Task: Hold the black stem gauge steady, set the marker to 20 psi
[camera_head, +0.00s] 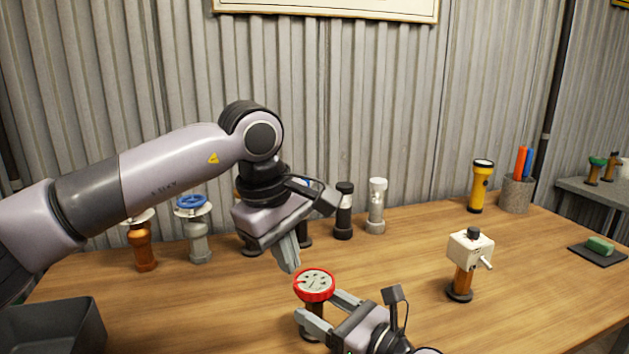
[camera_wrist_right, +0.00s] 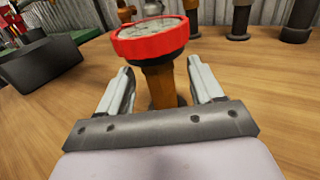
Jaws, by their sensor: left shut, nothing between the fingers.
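A gauge with a red rim and a pale dial (camera_head: 314,284) stands upright near the front middle of the table. In the right wrist view the gauge (camera_wrist_right: 150,42) has a black collar and a brown stem rather than a black one. The marker and dial figures are too small to read. My right gripper (camera_head: 322,306) is open, with one finger on each side of the stem; narrow gaps show in the right wrist view (camera_wrist_right: 165,85). My left gripper (camera_head: 291,266) is shut and empty, its fingertips just above and left of the red rim.
Several stemmed fittings stand along the back, including a blue handwheel (camera_head: 192,203) and a black one (camera_head: 343,212). A white box with a crank (camera_head: 470,247) stands at right. A dark bin (camera_head: 55,325) is at front left. The table between gauge and crank box is clear.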

